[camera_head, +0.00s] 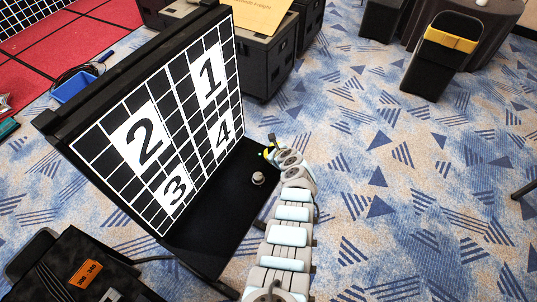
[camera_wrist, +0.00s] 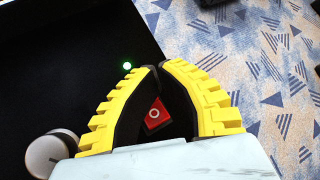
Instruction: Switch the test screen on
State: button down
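The test screen (camera_head: 178,120) stands tilted on a black base (camera_head: 215,228) in the head view, showing a white grid with the numbers 1 to 4. A round silver knob (camera_head: 258,178) is on the base; it also shows in the wrist view (camera_wrist: 50,155). In the wrist view, a red switch (camera_wrist: 156,115) with a circle mark shows through the gap between my fingers. A green light (camera_wrist: 127,66) glows beside the left finger. My gripper (camera_wrist: 158,67) has yellow and black fingers with their tips together; in the head view it is at the base's right corner (camera_head: 268,153). Contact with the switch cannot be told.
A black case with an orange label (camera_head: 86,273) stands at the lower left. Black cases (camera_head: 262,65) stand behind the screen, and a blue bin (camera_head: 72,86) is at its left. The patterned carpet (camera_head: 400,190) to the right is mostly clear.

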jog(key=shift+d+r, duration=0.15)
jog(key=shift+r, duration=0.2)
jog(key=r+p, duration=0.1)
jog(key=p, duration=0.1)
jog(key=d+r+p, duration=0.1)
jog(key=r+p, duration=0.2)
jog(key=p, duration=0.1)
jog(key=shift+s+d+r, duration=0.2)
jog(key=shift+s+r, duration=0.2)
dwell(0.5)
